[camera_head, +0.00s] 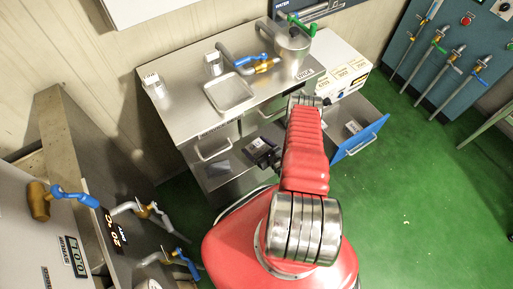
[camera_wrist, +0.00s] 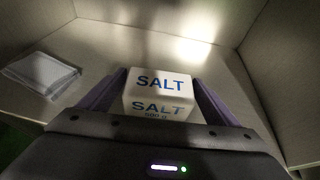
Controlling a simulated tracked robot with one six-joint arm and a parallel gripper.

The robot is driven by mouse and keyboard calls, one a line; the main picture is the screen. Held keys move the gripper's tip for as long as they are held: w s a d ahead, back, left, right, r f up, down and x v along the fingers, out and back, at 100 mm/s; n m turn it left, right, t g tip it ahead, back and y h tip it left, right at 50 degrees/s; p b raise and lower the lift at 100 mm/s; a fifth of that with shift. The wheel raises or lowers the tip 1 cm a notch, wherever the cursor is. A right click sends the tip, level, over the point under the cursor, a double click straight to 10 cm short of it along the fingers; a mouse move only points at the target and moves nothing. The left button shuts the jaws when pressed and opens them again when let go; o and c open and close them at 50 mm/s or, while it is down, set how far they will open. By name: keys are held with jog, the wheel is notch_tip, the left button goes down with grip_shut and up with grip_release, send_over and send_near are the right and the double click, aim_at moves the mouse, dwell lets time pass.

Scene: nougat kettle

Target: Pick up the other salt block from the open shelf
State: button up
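A white block with blue "SALT" lettering (camera_wrist: 160,85) sits on the shelf floor (camera_wrist: 120,45) in the wrist view. My gripper (camera_wrist: 160,88) has one dark finger on each side of the block, very close to its sides. I cannot tell whether the fingers press on it. In the head view my gripper (camera_head: 262,153) is low at the open shelf (camera_head: 222,184) under the steel worktop. The salt block cannot be made out there.
A folded grey cloth-like item (camera_wrist: 42,73) lies left of the block. Shelf walls rise behind and to the right. The steel worktop (camera_head: 190,98) is above, with a tray (camera_head: 251,91) and pot (camera_head: 292,48). An open blue-fronted drawer (camera_head: 362,137) is right of my arm.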

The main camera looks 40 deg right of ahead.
aim_at(255, 145)
jog(key=c, duration=1.2)
jog(key=shift+r, duration=0.1)
jog(key=shift+r, duration=4.95)
